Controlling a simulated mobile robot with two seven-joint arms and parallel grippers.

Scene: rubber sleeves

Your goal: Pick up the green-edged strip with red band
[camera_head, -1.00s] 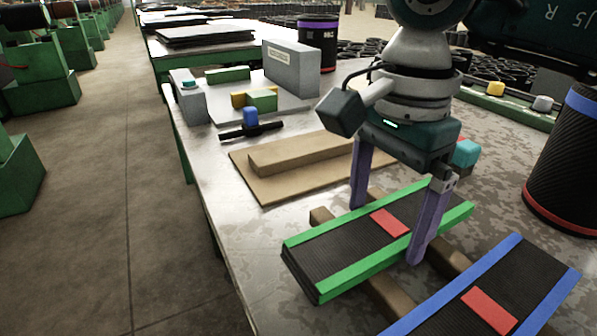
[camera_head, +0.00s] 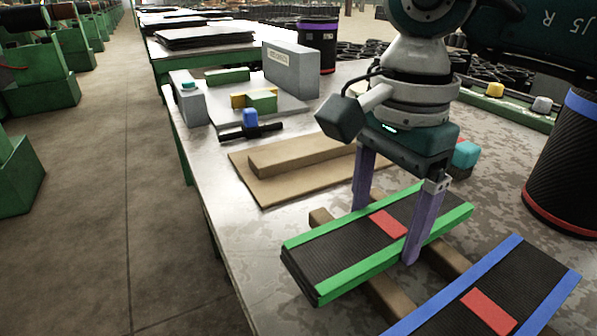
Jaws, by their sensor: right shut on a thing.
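The green-edged strip (camera_head: 345,250) is black and ribbed, with a red band (camera_head: 388,223) across its middle. It lies across wooden bars on the table. My right gripper (camera_head: 385,236) comes down over it from above, with one purple finger at its far edge and one at its near edge, beside the red band. The gripper is shut on the strip across its width. The far finger's tip is partly hidden behind the strip. I see no gap between strip and bars. My left gripper is not in view.
A blue-edged strip (camera_head: 535,279) with its own red patch lies close by at the lower right. A wooden block (camera_head: 300,155) rests on a brown board (camera_head: 262,187) behind. A black roll (camera_head: 568,165) stands at the right. The table's left front area is clear.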

